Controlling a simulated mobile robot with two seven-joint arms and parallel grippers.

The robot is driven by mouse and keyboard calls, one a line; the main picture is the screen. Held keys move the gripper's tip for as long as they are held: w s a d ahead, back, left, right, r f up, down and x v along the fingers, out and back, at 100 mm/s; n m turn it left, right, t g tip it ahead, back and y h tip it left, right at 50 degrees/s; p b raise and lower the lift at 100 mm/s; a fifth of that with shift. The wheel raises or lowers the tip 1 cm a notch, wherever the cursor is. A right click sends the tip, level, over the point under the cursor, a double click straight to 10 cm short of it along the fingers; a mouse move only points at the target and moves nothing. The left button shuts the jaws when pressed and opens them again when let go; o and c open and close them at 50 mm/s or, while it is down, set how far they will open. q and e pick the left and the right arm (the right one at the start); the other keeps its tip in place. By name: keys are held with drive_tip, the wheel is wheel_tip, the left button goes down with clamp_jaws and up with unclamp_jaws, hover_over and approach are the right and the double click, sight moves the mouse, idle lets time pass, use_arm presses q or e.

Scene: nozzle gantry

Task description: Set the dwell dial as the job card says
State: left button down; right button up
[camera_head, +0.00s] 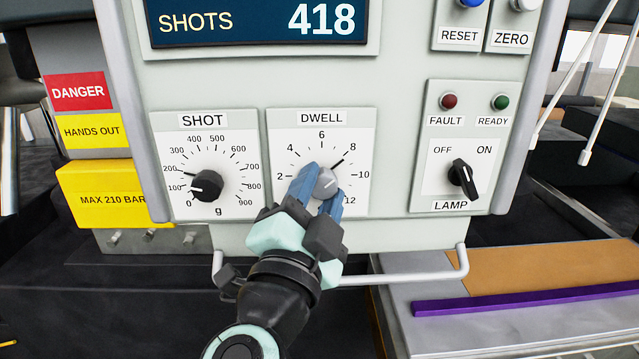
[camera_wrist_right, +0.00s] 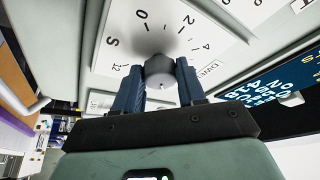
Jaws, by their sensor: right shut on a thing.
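A dark line runs from the knob up and right, close to the 8. My right gripper (camera_head: 322,186) is shut on the knob, its two blue fingers on either side of it. In the right wrist view the knob (camera_wrist_right: 158,68) sits between the fingertips, in front of the numbered plate. The fingers hide part of the lower scale. No readable job card shows. My left gripper is out of view.
Left of it is the SHOT dial (camera_head: 206,186) with a black knob. Right are the lamp switch (camera_head: 462,178) and fault and ready lights. Above, the display (camera_head: 258,20) reads SHOTS 418. A metal rail (camera_head: 405,277) runs below the panel.

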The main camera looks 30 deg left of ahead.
drive_tip(key=m+p, duration=0.1)
drive_tip(key=m, duration=0.1)
drive_tip(key=m+g+h, duration=0.1)
drive_tip(key=m, duration=0.2)
drive_tip(key=shift+r+h+p, duration=0.2)
drive_tip(key=shift+h+p, duration=0.1)
drive_tip(key=shift+p, duration=0.05)
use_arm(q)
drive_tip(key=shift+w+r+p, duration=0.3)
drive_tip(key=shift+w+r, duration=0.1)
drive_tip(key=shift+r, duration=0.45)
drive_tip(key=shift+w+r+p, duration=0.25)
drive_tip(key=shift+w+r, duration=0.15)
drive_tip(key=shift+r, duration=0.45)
use_arm(e)
drive_tip(key=shift+m+g+h, duration=0.3)
drive_tip(key=shift+m+g, duration=0.3)
drive_tip(key=shift+m, duration=1)
drive_tip(key=o, duration=1.1)
drive_tip(key=shift+c, duration=0.2)
drive_tip(key=shift+s, duration=0.1)
